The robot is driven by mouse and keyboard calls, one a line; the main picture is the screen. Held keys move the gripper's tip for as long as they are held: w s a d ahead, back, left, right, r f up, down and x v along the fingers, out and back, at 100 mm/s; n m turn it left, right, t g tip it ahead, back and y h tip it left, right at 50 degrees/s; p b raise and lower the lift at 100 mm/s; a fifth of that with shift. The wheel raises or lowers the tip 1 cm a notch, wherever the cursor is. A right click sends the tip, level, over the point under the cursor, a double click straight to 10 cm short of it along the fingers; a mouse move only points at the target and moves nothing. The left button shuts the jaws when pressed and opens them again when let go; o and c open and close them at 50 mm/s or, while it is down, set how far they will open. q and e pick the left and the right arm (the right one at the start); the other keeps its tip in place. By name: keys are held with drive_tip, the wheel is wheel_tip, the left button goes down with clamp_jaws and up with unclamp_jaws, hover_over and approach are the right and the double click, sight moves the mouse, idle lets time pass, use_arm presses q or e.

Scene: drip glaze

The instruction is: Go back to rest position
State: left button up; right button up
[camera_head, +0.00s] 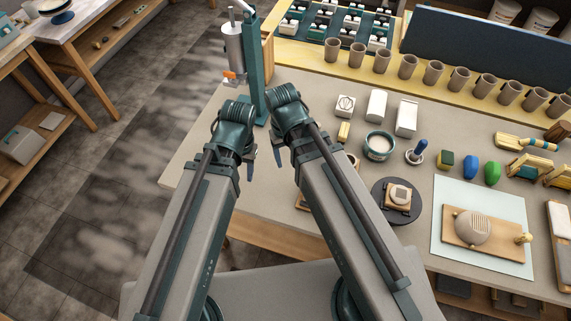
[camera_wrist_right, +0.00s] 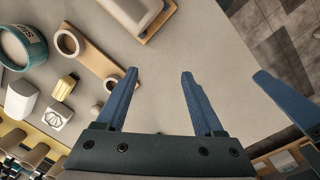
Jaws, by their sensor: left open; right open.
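My left gripper (camera_head: 249,166) is at the front left edge of the table in the head view. Only a small blue part of its fingers shows there, behind the teal wrist. My right gripper (camera_head: 277,156) is close beside it and mostly hidden by its own arm. In the right wrist view the right gripper (camera_wrist_right: 159,76) has two blue fingers wide apart with nothing between them. Another blue finger, which looks like my left gripper's, shows at the right edge of that view. Neither gripper is seen holding anything.
A teal stand with a metal cylinder (camera_head: 234,50) rises just beyond the left wrist. A white-filled pot (camera_head: 379,146), white blocks and a dark turntable (camera_head: 417,206) lie right of the arms. Several brown cups line the back. Bare tabletop (camera_head: 201,157) shows at left.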

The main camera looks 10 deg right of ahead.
drive_tip(key=shift+s+a+n, duration=0.3)
drive_tip(key=shift+s+a, duration=0.25)
drive_tip(key=shift+s, duration=0.3)
drive_tip(key=shift+s+a+n, duration=0.3)
drive_tip(key=shift+s+a, duration=0.2)
drive_tip(key=shift+s, duration=0.35)
